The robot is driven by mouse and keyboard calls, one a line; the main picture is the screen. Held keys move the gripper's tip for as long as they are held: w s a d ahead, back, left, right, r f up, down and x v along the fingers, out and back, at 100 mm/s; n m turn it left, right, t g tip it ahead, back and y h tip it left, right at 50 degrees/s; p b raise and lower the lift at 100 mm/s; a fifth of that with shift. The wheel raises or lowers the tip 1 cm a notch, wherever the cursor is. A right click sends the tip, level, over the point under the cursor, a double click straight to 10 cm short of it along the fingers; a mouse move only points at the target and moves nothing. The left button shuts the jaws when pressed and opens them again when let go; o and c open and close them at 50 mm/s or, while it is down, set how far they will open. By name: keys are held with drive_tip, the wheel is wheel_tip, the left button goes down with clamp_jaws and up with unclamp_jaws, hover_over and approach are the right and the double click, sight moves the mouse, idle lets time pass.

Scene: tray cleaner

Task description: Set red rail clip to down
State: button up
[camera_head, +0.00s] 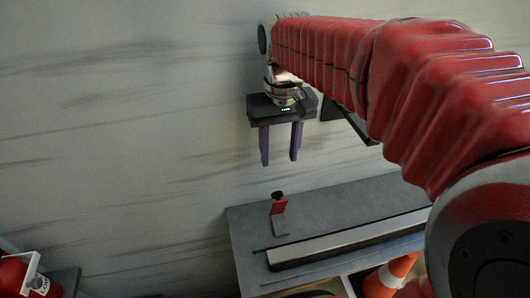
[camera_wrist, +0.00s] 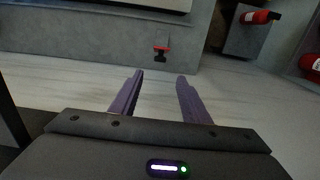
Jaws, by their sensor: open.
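The red rail clip (camera_head: 279,206) stands up from the grey bench near its left end, with a black knob on top and a grey base. In the wrist view the clip (camera_wrist: 162,48) shows beyond my fingertips, roughly in line with the gap between them. My gripper (camera_head: 280,160) has two purple fingers, spread apart and empty. It hangs above the clip in the head view, apart from it. The fingers also show in the wrist view (camera_wrist: 160,76). Nothing hides the clip.
A long pale rail (camera_head: 345,240) lies along the grey bench (camera_head: 250,225). An orange and white cone (camera_head: 388,275) stands at lower right. A red extinguisher (camera_head: 20,278) is at lower left. The space between gripper and clip looks clear.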

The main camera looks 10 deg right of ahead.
wheel_tip(320, 180, down, 14)
drive_tip(key=shift+r, duration=0.1)
idle(0.8)
drive_tip(key=shift+c, duration=0.3)
clamp_jaws()
drive_tip(key=shift+d, duration=0.2)
drive_tip(key=shift+a, duration=0.1)
